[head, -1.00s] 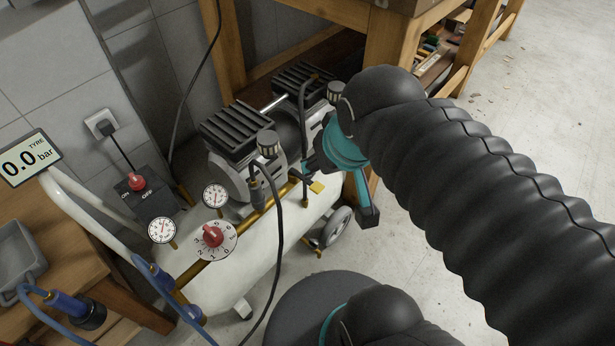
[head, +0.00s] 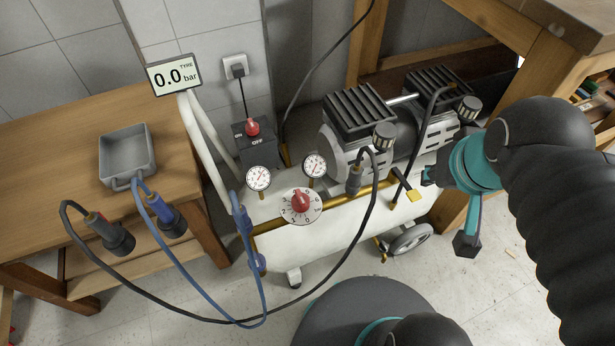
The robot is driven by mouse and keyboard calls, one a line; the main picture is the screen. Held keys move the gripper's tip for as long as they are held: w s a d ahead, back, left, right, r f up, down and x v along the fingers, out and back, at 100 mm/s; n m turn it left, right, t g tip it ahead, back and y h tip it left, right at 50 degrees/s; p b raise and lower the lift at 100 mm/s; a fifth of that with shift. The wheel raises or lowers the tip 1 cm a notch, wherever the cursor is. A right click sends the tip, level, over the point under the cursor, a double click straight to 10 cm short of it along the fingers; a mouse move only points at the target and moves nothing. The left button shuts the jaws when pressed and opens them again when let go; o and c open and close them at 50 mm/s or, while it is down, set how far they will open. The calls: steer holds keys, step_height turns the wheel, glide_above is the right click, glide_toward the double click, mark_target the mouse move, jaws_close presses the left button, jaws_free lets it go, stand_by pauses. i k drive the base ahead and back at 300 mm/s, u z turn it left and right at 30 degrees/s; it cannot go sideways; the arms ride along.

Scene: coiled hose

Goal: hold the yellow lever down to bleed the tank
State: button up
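The yellow lever (head: 416,196) sticks out at the right end of the white tank (head: 335,232), below the compressor's motors. My gripper (head: 447,209), teal with black tips, is just right of the lever. Its fingers look spread apart, with nothing visible between them. One fingertip appears close above the lever; I cannot tell whether it touches. My black ribbed arm comes in from the right and hides part of the gripper's far side.
The regulator's red knob (head: 300,201), two gauges (head: 259,179) and a red-knobbed switch box (head: 257,147) are left of the lever. Black and blue hoses loop in front of the tank to a wooden bench (head: 60,165) with a grey tray (head: 128,160). Another bench stands behind right.

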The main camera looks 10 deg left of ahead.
mark_target(413, 195)
steer(key=u, duration=1.05)
steer(key=k, duration=0.85)
steer(key=z, duration=0.65)
